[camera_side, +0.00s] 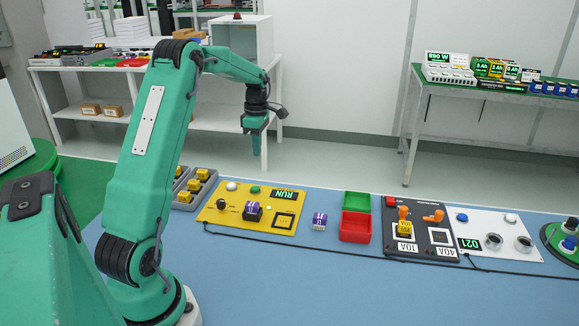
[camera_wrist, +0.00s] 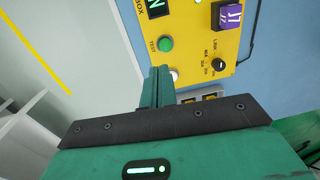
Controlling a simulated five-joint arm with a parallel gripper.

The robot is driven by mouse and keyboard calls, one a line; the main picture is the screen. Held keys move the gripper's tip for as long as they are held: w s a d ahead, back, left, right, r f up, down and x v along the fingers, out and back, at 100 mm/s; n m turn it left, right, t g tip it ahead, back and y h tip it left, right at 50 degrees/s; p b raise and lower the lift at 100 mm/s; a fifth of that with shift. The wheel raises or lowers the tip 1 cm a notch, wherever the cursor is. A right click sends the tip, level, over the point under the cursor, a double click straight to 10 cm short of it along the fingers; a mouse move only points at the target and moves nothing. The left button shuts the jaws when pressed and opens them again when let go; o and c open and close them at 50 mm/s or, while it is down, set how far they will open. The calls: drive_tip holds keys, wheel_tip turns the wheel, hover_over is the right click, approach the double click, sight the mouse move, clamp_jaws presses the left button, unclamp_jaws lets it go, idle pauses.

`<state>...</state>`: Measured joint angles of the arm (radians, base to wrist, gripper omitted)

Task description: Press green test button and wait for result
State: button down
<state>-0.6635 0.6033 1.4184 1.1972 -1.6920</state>
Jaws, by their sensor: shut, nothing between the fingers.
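The green test button (camera_side: 255,190) sits at the back of the yellow panel (camera_side: 210,215), between a white button (camera_side: 231,186) and a dark display (camera_side: 284,195) reading RUN. In the wrist view the green button (camera_wrist: 166,44) has a TEST label beside it and stands clear of my fingers. My gripper (camera_side: 256,150) is shut and empty, pointing down in the air above and behind the panel. In the wrist view its fingertips (camera_wrist: 160,72) appear just below the green button and partly cover the white button (camera_wrist: 174,75). A purple block (camera_side: 253,211) sits on the panel.
A black knob (camera_side: 221,204) is on the panel's left. A grey tray of yellow blocks (camera_side: 194,186) stands left of the panel. A loose purple block (camera_side: 319,221), a red box (camera_side: 355,227) and a black panel (camera_side: 431,237) are to the right.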

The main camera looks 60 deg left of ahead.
drive_tip(key=shift+w+r, duration=0.1)
drive_tip(key=shift+r, duration=1.15)
drive_tip(key=s+d+r+m+t, duration=0.1)
drive_tip(key=s+d+r+m, duration=0.1)
drive_tip(key=d+r+m, duration=0.35)
drive_tip(key=s+d+r+m+t+y, duration=0.1)
drive_tip(key=s+d+r+m, duration=0.15)
drive_tip(key=d, duration=0.55)
drive_tip(key=s+d+r+m+t, duration=0.1)
drive_tip(key=d+r+m, duration=0.2)
drive_tip(key=d+m, duration=0.25)
drive_tip(key=s+d+f+m+t, duration=0.1)
drive_tip(key=s+d+m+t, duration=0.2)
drive_tip(key=s+d+m, duration=1)
drive_tip(key=shift+s+f+h, duration=0.15)
drive_tip(key=shift+f+h, duration=0.15)
drive_tip(key=shift+f, duration=0.05)
